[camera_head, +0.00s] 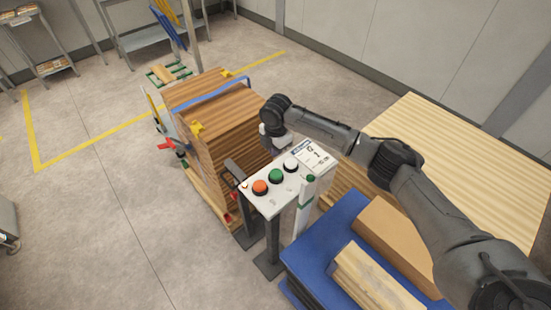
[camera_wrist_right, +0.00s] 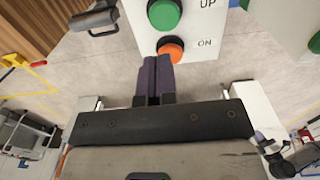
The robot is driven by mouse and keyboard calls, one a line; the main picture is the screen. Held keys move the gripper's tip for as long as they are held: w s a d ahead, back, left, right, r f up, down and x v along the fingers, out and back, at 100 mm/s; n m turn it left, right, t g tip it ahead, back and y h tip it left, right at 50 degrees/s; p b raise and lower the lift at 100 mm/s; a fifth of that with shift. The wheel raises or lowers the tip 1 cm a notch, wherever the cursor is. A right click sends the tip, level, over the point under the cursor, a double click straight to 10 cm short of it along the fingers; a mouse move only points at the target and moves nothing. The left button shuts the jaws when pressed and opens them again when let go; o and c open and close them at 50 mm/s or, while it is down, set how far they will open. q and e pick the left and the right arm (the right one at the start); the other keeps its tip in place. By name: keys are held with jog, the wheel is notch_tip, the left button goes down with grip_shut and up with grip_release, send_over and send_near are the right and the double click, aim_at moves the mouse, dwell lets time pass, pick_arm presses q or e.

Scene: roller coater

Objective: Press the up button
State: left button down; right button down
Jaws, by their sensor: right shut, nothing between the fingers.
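The button panel (camera_head: 254,197) is a white tilted plate on a dark post with orange, green and white buttons in a row. The green button (camera_head: 276,176) is marked UP in the right wrist view (camera_wrist_right: 164,14). The orange button (camera_head: 260,187), marked ON, also shows there (camera_wrist_right: 170,50). My right gripper (camera_head: 276,143) is at the panel's far side, near the white button (camera_head: 291,164); its fingertips are hard to make out there. In the wrist view its dark fingers (camera_wrist_right: 155,62) are shut and empty, their tips left of the orange button. Contact cannot be told. My left gripper is not in view.
A strapped stack of wooden boards (camera_head: 232,122) stands behind and left of the panel. A blue platform (camera_head: 307,254) with wood pieces and a pale board table (camera_head: 468,150) lie to the right. The floor at left is open.

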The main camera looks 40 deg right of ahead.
jog(key=shift+r, duration=1.55)
dwell(0.9)
